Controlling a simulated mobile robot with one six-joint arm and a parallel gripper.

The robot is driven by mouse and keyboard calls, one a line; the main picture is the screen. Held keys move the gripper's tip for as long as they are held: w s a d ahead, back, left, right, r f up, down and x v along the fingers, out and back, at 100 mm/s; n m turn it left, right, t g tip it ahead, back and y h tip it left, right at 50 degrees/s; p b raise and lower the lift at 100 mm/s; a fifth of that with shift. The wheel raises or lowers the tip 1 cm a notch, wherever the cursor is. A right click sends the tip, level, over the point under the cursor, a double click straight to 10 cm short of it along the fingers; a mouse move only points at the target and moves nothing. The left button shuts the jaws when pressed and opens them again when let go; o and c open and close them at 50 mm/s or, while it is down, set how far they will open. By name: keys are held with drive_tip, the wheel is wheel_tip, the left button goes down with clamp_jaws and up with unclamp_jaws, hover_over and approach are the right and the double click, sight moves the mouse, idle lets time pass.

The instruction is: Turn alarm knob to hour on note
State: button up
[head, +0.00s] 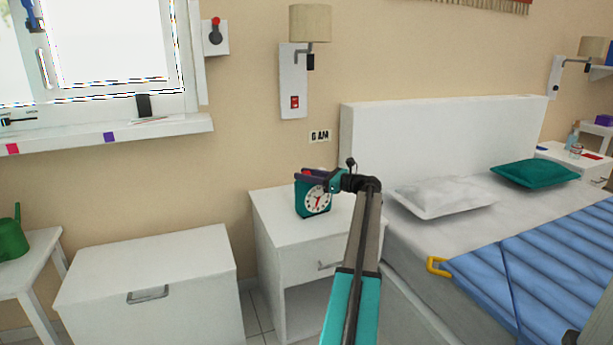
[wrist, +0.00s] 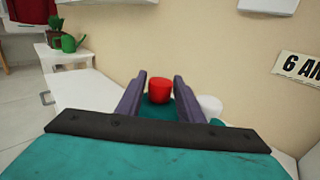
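The alarm clock (head: 318,199) is teal with a white dial and red hands, standing on the white nightstand. Its red knob (wrist: 159,91) sits on top and lies between my gripper's two purple fingers in the wrist view. My gripper (head: 311,174) is over the clock's top, with its fingers apart on either side of the knob; a gap seems to show on both sides.
The nightstand (head: 275,209) stands between a white chest (head: 150,262) and the bed (head: 420,235). A wall lamp (head: 309,25) hangs above it. A green watering can (head: 12,238) is on a stool at far left. The nightstand top left of the clock is clear.

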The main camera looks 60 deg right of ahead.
drive_tip(key=s+d+p, duration=0.1)
drive_tip(key=s+p, duration=0.1)
drive_tip(key=s, duration=1.1)
drive_tip(key=shift+s+d+p, duration=0.25)
drive_tip(key=shift+s+p, duration=0.1)
drive_tip(key=shift+s, duration=0.05)
drive_tip(key=shift+d, duration=0.1)
